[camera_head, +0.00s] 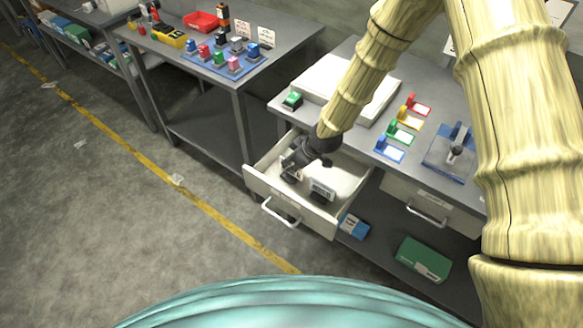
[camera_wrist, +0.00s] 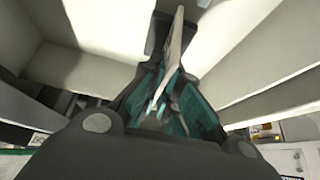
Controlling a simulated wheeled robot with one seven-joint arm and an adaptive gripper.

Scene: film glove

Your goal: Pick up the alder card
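The open drawer (camera_head: 262,187) under the right-hand workbench has my gripper (camera_head: 294,168) reaching down into its left part. In the wrist view, my gripper (camera_wrist: 168,82) has its teal-padded fingers close together on both sides of a thin pale card (camera_wrist: 174,42), seen edge-on and tilted. The fingers look shut on it. A dark block (camera_wrist: 159,31) shows behind the card. A second pale card with printing (camera_head: 322,187), on a dark base, stands to the right in the drawer. I cannot read the name on either card.
Drawer walls close around my gripper. A blue box (camera_head: 353,226) and a green box (camera_head: 423,259) lie on the lower shelf. Open floor is at left.

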